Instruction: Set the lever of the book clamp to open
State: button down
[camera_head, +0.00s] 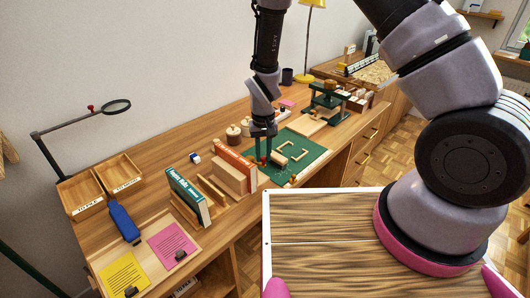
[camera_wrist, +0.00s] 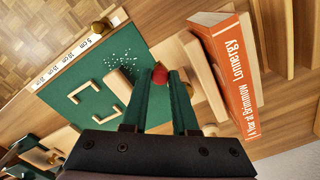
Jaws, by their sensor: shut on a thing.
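My gripper (camera_head: 263,157) reaches down at the edge of the green mat, its two green fingers close together. In the wrist view the fingertips (camera_wrist: 168,78) close around a small red knob (camera_wrist: 160,74), which looks like a lever's end. The knob (camera_head: 264,159) shows as a red spot at the fingertips in the head view. Beside it, pale wooden blocks (camera_wrist: 192,75) stand against an orange book (camera_wrist: 228,72); they appear to be the book clamp. The same orange book (camera_head: 236,160) stands upright in the head view. The fingers hide the lever's stem and pivot.
The green cutting mat (camera_head: 312,150) holds small wooden corner pieces. A green press (camera_head: 327,98) stands further back. A magnifier (camera_head: 116,107) overhangs the left end.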

aim_at(262, 159)
jog(key=shift+s+a+m, duration=0.25)
jog(key=shift+s+m, duration=0.1)
jog(key=shift+m, duration=0.35)
jog(key=c, duration=0.7)
grip_release()
notch_tip(262, 159, up, 11)
jog(key=shift+f, duration=0.1)
